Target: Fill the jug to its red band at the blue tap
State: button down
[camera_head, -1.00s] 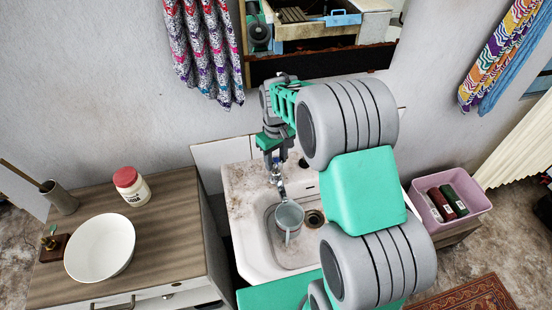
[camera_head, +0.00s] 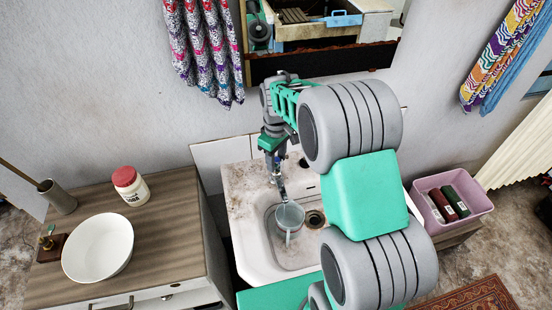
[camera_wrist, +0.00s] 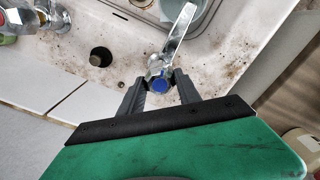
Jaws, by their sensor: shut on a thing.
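The grey jug (camera_head: 289,216) stands in the basin of the sink (camera_head: 261,258), with its mouth under the tap's spout. Its rim shows at the top edge of the wrist view (camera_wrist: 196,20). I cannot make out its red band or the water level. The blue tap (camera_wrist: 158,84) has a blue cap and a metal spout reaching over the jug. My gripper (camera_wrist: 159,92) is shut on the blue tap, one finger on each side of the cap. In the head view, my gripper (camera_head: 277,176) is above the back of the sink, partly hiding the tap.
Another metal tap fitting (camera_wrist: 15,25) with a bit of red stands at the left in the wrist view. A wooden counter (camera_head: 165,235) at left holds a white bowl (camera_head: 98,248) and a red-lidded jar (camera_head: 132,187). A pink bin (camera_head: 470,220) is at right.

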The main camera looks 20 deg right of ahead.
jog(key=c, duration=0.8)
grip_release()
jog(key=shift+c, duration=0.2)
notch_tip(320, 180, up, 8)
jog(key=shift+f+b, duration=0.1)
jog(key=shift+b, duration=0.6)
